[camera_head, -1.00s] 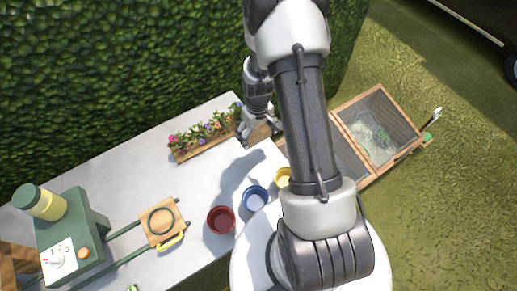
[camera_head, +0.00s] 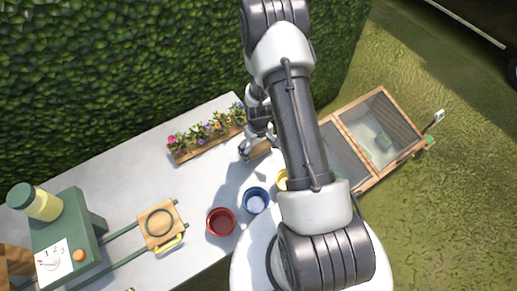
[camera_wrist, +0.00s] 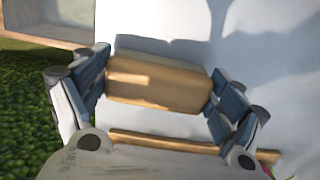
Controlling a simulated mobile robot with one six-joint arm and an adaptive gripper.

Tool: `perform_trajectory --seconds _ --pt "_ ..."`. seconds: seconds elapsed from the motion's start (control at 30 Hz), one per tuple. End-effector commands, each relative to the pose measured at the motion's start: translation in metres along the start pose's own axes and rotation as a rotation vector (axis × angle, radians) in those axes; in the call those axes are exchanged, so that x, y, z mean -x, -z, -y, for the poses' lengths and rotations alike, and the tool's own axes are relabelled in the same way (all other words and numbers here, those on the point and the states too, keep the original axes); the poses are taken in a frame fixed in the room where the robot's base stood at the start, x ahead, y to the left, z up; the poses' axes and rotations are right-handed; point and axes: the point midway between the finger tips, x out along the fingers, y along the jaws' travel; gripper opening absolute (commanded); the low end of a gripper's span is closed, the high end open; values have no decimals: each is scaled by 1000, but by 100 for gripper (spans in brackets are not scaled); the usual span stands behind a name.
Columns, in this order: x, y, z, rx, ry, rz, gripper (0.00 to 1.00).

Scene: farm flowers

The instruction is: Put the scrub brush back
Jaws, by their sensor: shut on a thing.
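The scrub brush (camera_wrist: 165,95) is a tan wooden block with a paler strip along its upper edge in the wrist view. My gripper (camera_wrist: 158,84) is shut on it, one finger at each end. In the head view the brush (camera_head: 259,150) shows at my gripper (camera_head: 255,146), over the white table's far right part, just right of the flower planter. Its bristles cannot be made out. I cannot tell whether it touches the table.
The flower planter (camera_head: 207,137) stands along the hedge. A red pot (camera_head: 220,222), a blue pot (camera_head: 256,201) and a partly hidden yellow pot (camera_head: 281,180) stand nearer. A wooden-framed glazed box (camera_head: 381,130) is on the right. A green machine (camera_head: 66,238) stands left. The table's middle (camera_head: 140,183) is clear.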

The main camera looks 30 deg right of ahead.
Motion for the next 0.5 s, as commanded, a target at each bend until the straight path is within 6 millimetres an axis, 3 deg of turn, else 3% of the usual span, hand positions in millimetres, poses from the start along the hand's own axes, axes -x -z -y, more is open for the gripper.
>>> perform_trajectory --seconds 0.07,0.1,0.2,0.3,0.5 --pt "-4 0 0 0 0 0 68" --pt "-4 0 0 0 0 0 88" --pt "-3 0 0 0 0 0 94" --pt "-3 0 0 0 0 0 100" --pt "-3 0 0 0 0 0 100"
